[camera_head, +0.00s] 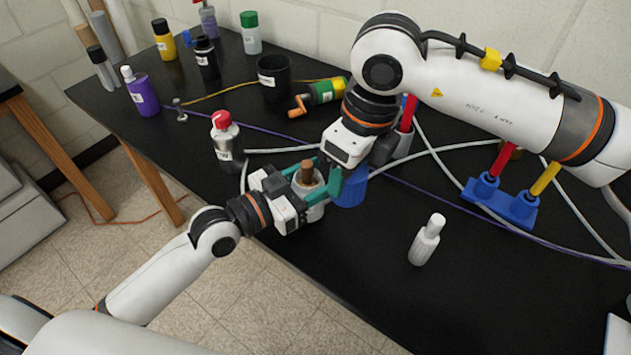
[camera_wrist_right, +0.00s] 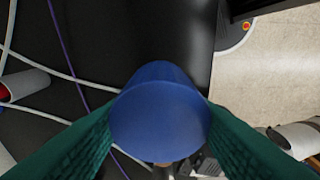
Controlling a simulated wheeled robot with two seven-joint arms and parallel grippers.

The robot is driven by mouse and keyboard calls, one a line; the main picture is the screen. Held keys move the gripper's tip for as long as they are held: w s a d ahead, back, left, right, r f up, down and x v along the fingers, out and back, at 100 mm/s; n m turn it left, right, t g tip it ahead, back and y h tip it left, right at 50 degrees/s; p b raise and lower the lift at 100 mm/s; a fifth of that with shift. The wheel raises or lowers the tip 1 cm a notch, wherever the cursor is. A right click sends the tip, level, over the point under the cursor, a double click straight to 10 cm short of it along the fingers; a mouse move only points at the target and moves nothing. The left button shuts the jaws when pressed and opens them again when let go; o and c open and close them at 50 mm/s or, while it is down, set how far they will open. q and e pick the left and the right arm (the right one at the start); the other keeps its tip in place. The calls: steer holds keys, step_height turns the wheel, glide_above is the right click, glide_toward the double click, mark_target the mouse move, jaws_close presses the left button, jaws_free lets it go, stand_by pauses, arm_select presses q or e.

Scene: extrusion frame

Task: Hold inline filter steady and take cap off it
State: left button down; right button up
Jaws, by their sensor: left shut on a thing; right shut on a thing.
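The pale cylindrical body of the inline filter (camera_head: 315,212), with a brown stub at its top, is at the table's near edge in the head view. My left gripper (camera_head: 308,184) is shut around it from the left. A blue cylindrical part, seemingly the cap (camera_head: 350,191), sits just right of it, partly behind teal fingers. In the right wrist view the blue cap (camera_wrist_right: 158,125) lies between the teal fingers of my right gripper (camera_wrist_right: 160,112), which is shut on it.
A white bottle (camera_head: 427,240) stands to the right on the black table. A red-capped bottle (camera_head: 227,140) and black cup (camera_head: 273,77) stand behind the grippers. Blue holders (camera_head: 500,200) with coloured handles are at the right. Cables cross the table. The front right is mostly clear.

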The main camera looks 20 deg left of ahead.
arm_select(q)
steer(key=shift+f, duration=0.4)
steer(key=shift+f, duration=0.1)
steer(key=c, duration=0.6)
jaws_free()
